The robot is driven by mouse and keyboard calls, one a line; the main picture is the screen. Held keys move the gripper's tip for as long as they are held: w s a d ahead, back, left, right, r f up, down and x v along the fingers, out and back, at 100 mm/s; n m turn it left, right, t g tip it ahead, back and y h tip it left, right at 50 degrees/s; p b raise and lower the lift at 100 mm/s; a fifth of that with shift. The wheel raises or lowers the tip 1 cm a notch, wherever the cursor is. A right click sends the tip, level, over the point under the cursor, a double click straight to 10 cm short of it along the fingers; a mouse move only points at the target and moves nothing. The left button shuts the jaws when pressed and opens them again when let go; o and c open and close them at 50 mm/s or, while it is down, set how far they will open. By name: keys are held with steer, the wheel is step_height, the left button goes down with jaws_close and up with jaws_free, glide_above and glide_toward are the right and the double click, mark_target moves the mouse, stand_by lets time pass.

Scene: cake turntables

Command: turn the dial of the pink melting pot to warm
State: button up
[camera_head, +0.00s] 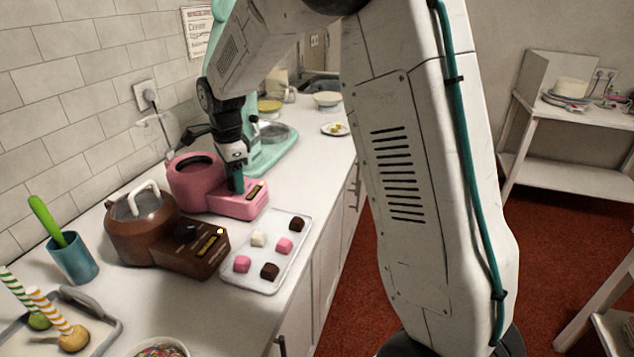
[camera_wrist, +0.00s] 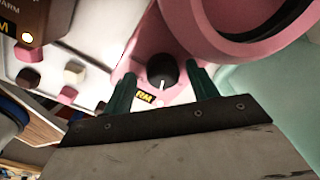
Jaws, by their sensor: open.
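The pink melting pot (camera_head: 242,207) stands on the counter against the wall, its round open bowl at the back and its control base at the front. In the wrist view its black dial (camera_wrist: 161,66) shows with a white pointer mark directed toward the bottom of the picture. My gripper (camera_head: 236,179) reaches down over the pot's base and hides the dial in the head view. In the wrist view my gripper (camera_wrist: 160,73) is open, one teal finger on each side of the dial; contact cannot be told.
A brown melting pot (camera_head: 130,240) with a lit indicator stands just in front-left. A tray (camera_head: 258,279) of several sweets lies beside it. A mint-green machine (camera_head: 270,150) stands close behind the pink pot. A blue cup (camera_head: 73,262) is at the left.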

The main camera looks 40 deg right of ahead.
steer(key=shift+m, duration=0.4)
steer(key=r, duration=0.7)
steer(key=shift+s+r, duration=0.25)
steer(key=shift+r, duration=0.15)
steer(key=s+d+r+n, duration=0.1)
steer(key=s+n, duration=0.6)
steer(key=s, duration=0.8)
steer(key=s+d+r+n, duration=0.2)
steer(key=s+r+n, duration=0.2)
steer(key=s+n, duration=0.4)
steer(key=shift+s, duration=3.55)
steer(key=s+f+n, duration=0.3)
steer(key=s+n, duration=0.1)
steer(key=s, duration=0.3)
steer(key=shift+s+d+n, duration=0.2)
steer(key=shift+s+n, duration=0.05)
steer(key=shift+n, duration=0.05)
